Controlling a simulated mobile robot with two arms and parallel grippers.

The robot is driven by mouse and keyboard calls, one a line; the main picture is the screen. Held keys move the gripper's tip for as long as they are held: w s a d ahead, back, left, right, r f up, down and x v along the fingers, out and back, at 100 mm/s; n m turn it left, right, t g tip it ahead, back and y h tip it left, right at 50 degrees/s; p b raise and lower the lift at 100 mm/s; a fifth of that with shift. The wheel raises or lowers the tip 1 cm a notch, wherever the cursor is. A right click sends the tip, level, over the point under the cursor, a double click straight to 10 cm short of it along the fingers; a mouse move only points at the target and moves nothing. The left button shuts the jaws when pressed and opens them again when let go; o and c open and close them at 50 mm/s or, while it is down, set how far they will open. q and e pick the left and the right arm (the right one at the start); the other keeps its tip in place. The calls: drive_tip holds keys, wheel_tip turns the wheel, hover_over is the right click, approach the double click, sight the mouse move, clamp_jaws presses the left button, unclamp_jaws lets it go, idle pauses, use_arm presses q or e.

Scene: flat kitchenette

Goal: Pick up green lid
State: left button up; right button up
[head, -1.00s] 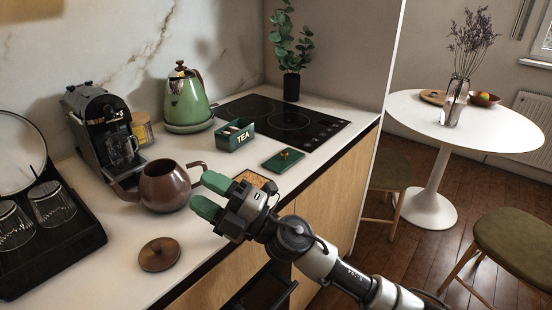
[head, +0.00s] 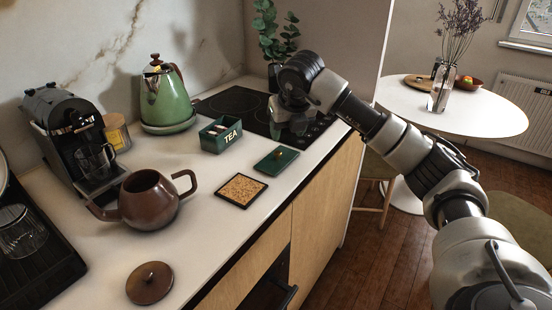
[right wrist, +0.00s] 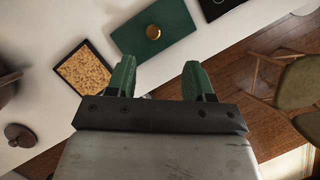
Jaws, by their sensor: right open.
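The green lid (head: 276,160) is a flat dark green rectangle with a small brass knob. It lies on the white counter in front of the open green TEA box (head: 221,134). My right gripper (head: 291,124) is above the counter at the front of the cooktop, beyond the lid and to its right, pointing down. In the right wrist view the lid (right wrist: 172,26) shows ahead of the right gripper (right wrist: 160,78), whose two green fingers are apart and empty. My left gripper is out of view.
A cork mat (head: 241,190) lies left of the lid, with a brown teapot (head: 150,203) and round wooden lid (head: 149,283) farther left. A green kettle (head: 165,97) and black cooktop (head: 237,106) are behind. The counter's front edge is close to the lid.

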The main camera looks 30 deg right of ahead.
sight(278, 152)
drive_tip(key=x, duration=0.3)
drive_tip(key=shift+w+f, duration=0.1)
drive_tip(key=shift+f, duration=0.1)
drive_tip(key=shift+w+a+p+x, duration=0.1)
drive_tip(key=shift+a+p+x, duration=0.1)
drive_tip(key=shift+x, duration=1.15)
drive_tip(key=shift+w+a+p+x, duration=0.1)
drive_tip(key=shift+a+p+x, duration=0.1)
drive_tip(key=shift+x, duration=1.15)
drive_tip(key=shift+r, duration=0.15)
clamp_jaws()
